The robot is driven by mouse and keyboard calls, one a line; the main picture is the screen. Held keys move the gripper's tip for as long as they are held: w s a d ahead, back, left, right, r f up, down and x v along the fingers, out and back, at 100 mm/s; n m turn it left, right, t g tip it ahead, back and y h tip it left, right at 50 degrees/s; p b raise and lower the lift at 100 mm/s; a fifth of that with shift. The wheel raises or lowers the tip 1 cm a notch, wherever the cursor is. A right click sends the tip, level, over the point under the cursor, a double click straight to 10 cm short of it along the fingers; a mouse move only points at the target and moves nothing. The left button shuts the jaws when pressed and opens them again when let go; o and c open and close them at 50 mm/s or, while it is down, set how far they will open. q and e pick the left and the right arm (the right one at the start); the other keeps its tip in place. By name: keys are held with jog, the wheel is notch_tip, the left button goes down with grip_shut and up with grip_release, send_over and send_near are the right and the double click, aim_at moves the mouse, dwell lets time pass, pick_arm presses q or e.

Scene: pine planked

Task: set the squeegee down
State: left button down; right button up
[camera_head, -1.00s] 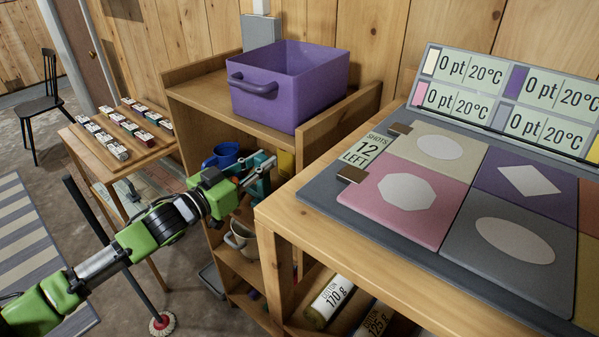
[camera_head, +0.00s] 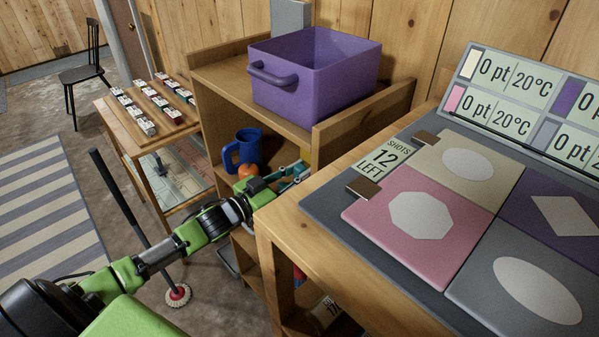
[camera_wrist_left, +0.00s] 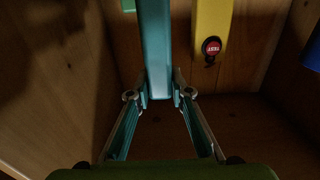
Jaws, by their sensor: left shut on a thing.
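The squeegee shows in the left wrist view as a long teal bar (camera_wrist_left: 155,45) running away from my left gripper (camera_wrist_left: 160,92), whose two fingers close on its near end. In the head view my left gripper (camera_head: 290,174) reaches into the open shelf compartment below the purple bin. There the squeegee is mostly hidden by the gripper and the shelf's side, so I cannot tell whether it touches the shelf board. My right gripper is not in view.
A yellow tool (camera_wrist_left: 213,28) with a round red-and-black label is right of the squeegee. A blue mug (camera_head: 242,148) and an orange round thing (camera_head: 248,171) are left of the gripper. The purple bin (camera_head: 310,85) stands above. A wooden table (camera_head: 290,226) is close on the right.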

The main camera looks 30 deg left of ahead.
pick_arm(q)
jog(key=shift+f, duration=0.25)
jog(key=c, duration=1.8)
grip_release()
jog(key=shift+f, duration=0.1)
jog(key=shift+c, duration=0.2)
jog(key=b+v, duration=0.1)
jog(key=v, duration=1.1)
